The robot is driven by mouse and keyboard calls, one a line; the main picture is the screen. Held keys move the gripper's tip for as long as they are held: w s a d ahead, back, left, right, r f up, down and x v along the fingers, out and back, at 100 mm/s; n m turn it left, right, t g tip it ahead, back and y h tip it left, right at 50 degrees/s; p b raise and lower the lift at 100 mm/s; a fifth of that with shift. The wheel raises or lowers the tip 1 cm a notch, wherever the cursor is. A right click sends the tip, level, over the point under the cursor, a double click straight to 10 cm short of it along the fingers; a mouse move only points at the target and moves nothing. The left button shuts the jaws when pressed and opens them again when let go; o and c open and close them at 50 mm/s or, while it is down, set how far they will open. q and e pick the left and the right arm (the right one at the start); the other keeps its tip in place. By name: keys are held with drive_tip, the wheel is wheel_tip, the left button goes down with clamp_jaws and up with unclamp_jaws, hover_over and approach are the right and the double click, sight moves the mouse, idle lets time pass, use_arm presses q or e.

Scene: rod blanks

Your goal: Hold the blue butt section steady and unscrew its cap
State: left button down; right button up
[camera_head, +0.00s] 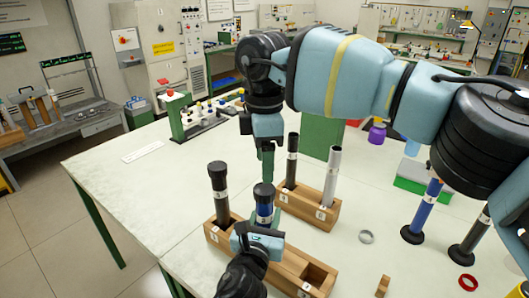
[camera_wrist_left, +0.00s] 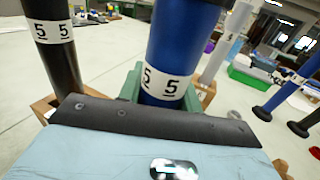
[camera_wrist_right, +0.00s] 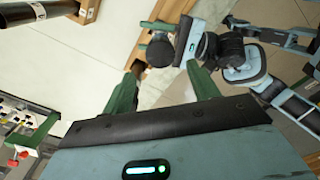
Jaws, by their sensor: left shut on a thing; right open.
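The blue butt section (camera_head: 264,212) stands upright in the front wooden rack, with a black cap (camera_head: 263,190) on top. My left gripper (camera_head: 260,232) is shut on the blue section below the cap. My right gripper (camera_head: 267,170) is open and points down right at the cap. In the right wrist view the round black cap (camera_wrist_right: 160,52) shows between the green fingertips; I cannot tell how far down they reach.
A black tube (camera_head: 219,190) stands left in the front rack (camera_head: 290,262). A second rack (camera_head: 322,216) behind holds a dark and a grey tube. Blue (camera_head: 424,207) and black (camera_head: 468,243) tubes stand at right. A grey ring (camera_head: 366,236) and red ring (camera_head: 467,282) lie on the table.

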sight(265, 188)
drive_tip(key=shift+f, duration=3.5)
drive_tip(key=shift+c, duration=0.4)
